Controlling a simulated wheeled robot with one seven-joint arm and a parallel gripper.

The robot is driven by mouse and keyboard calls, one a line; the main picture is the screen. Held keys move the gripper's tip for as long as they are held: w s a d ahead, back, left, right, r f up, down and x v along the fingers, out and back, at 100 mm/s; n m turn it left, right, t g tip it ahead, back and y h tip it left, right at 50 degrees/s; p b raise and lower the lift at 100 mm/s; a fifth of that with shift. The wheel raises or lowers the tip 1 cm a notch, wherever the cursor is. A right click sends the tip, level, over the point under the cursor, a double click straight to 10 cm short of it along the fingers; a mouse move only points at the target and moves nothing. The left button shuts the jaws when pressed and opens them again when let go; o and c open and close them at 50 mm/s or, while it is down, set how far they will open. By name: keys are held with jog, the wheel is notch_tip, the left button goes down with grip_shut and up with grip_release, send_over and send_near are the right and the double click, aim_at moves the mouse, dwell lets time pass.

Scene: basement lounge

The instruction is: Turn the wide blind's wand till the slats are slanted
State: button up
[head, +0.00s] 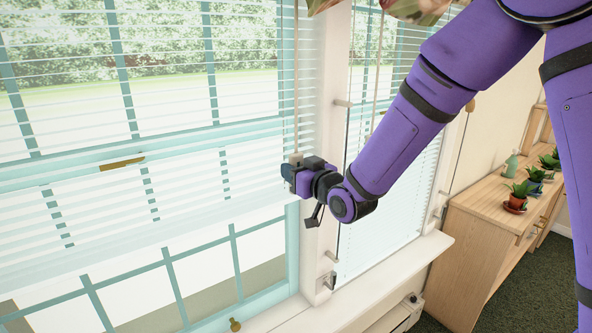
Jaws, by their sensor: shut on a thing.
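The wide blind (170,185) hangs over the large window at the left. Its pale slats look nearly flat, with the garden showing between them in the upper part. My gripper (287,172) is at the blind's right edge, shut on the wide blind's wand. The wand is thin and mostly lost against the slats, and the grip itself is small and partly hidden by the fingers. A pull cord (296,80) with a beige end hangs right above my gripper.
A narrower blind (385,205) with a thin rod (346,140) and its own cord hangs right of the white window post. A white sill (395,262) runs below. A wooden cabinet (480,215) with potted plants (516,197) stands at the right.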

jog(key=n+g+y, duration=0.3)
jog(key=g+y, duration=0.1)
jog(key=shift+n, duration=0.4)
jog(key=shift+n+g+y, duration=1)
jog(key=shift+n+g, duration=0.2)
jog(key=shift+g, duration=0.9)
jog(key=o, duration=0.9)
jog(key=shift+t, duration=0.5)
